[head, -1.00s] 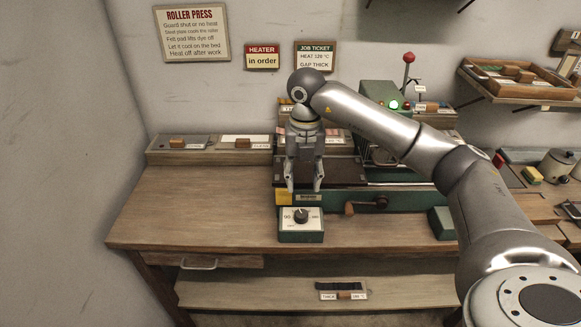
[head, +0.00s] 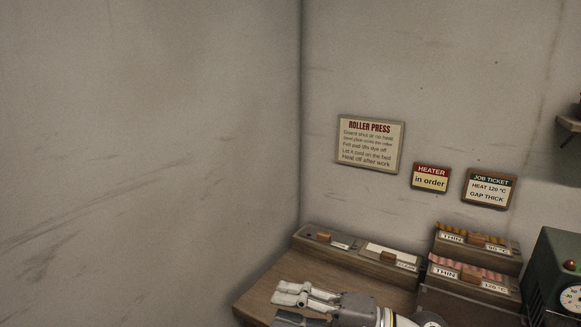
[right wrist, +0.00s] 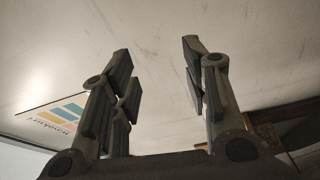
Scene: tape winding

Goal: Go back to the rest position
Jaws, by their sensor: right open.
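My right gripper (head: 282,303) shows at the bottom edge of the head view, its fingers pointing left over the wooden bench top (head: 285,280). Part of it and most of its arm are cut off by the frame. In the right wrist view the two fingers of this gripper (right wrist: 162,62) stand well apart with nothing between them. Beyond them is a pale plain surface. My left gripper is in neither view.
A green box with a dial (head: 556,275) is at the right edge. Signs (head: 370,145) hang on the back wall.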

